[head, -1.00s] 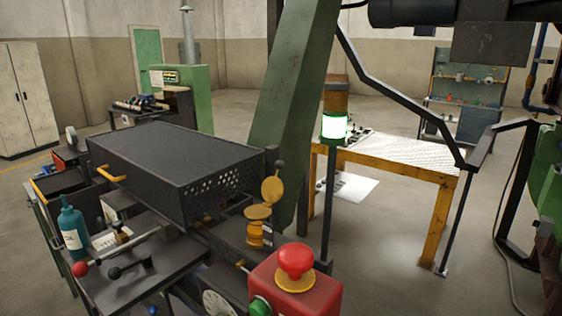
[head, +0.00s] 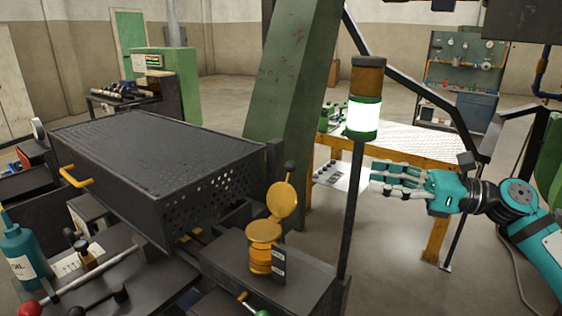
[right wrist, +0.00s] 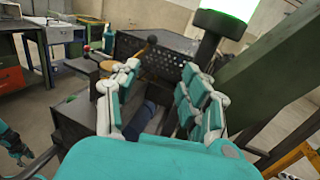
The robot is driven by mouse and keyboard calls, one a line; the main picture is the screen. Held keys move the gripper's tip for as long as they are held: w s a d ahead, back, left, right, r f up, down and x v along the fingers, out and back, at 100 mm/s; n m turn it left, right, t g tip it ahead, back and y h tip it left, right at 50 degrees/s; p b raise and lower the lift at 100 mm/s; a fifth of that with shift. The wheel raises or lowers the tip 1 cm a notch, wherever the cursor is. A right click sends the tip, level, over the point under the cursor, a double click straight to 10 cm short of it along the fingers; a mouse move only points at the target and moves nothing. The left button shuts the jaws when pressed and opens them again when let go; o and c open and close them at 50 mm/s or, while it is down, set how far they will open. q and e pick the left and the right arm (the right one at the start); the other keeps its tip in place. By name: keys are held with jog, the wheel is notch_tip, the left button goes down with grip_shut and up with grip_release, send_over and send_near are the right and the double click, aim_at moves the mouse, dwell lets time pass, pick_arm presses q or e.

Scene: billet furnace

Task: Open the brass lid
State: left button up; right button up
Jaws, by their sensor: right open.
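The brass lid (head: 283,200) is a round disc that stands tilted up at the back of a short brass pot (head: 262,258). A second, flatter brass disc (head: 264,231) lies over the pot's top. My right gripper (head: 374,180) is open and empty, with its fingers pointing left toward the lid and apart from it. In the right wrist view its spread fingers (right wrist: 160,78) show, with a brass patch (right wrist: 107,66) partly hidden behind the left finger. A teal part of mine (right wrist: 12,145) shows at that view's left edge, too small to read as open or shut.
A lit signal lamp (head: 363,118) on a thin post (head: 352,215) stands between my right gripper and the lid. A black perforated box (head: 160,165) and a green column (head: 290,90) stand close by. An oil bottle (head: 24,250) is at the left.

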jog(key=n, duration=0.1)
jog(key=p, duration=0.3)
send_near(292, 166)
jog(key=shift+g, duration=0.4)
jog(key=p+x, duration=0.1)
jog(key=x, duration=0.2)
jog(key=p+x, duration=0.1)
jog(key=x, duration=0.2)
jog(key=w+p+x, duration=0.1)
jog(key=p+x, duration=0.1)
jog(key=x, duration=0.2)
jog(key=shift+w+f, duration=0.1)
jog(key=shift+w, duration=0.05)
jog(key=shift+w+a, duration=0.1)
jog(key=shift+a, duration=0.05)
pick_arm(q)
notch_tip(292, 166, up, 7)
jog(key=shift+s, duration=0.25)
jog(key=shift+d+r, duration=0.1)
pick_arm(e)
grip_shut()
pick_arm(q)
jog(key=shift+s, duration=0.15)
pick_arm(e)
jog(key=shift+w+a+f, duration=0.1)
jog(key=shift+a+f, duration=0.05)
jog(key=shift+a, duration=0.1)
